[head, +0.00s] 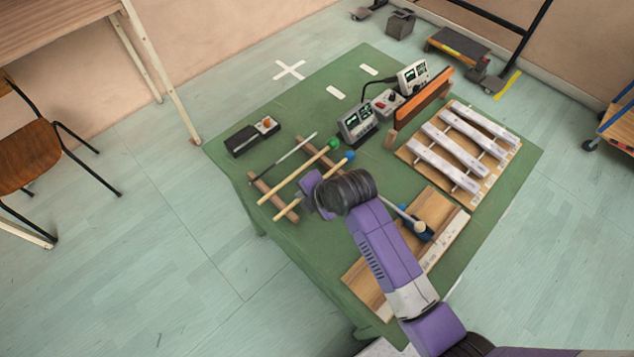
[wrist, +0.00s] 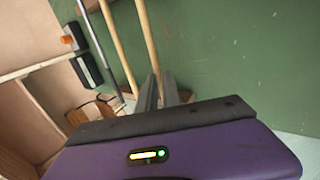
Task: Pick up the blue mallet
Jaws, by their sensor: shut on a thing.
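The blue mallet has a blue head (head: 350,155) and a pale wooden handle (head: 286,209) that runs down to the left in the head view. My purple gripper (head: 310,186) is shut on this handle, partway along it. In the wrist view the handle (wrist: 146,35) runs down to between my two grey fingers (wrist: 163,92); the blue head is not seen there. My wrist hides part of the handle in the head view. A green-headed mallet (head: 333,145) lies beside it, roughly parallel, across wooden rests (head: 272,197).
A thin grey rod (head: 294,147) lies beside the mallets. A black box (head: 250,138) is at the left on the green table (head: 228,170). Electronic boxes (head: 357,120) and a row of white bars (head: 440,168) are further right. A wooden board (head: 432,208) lies under my arm.

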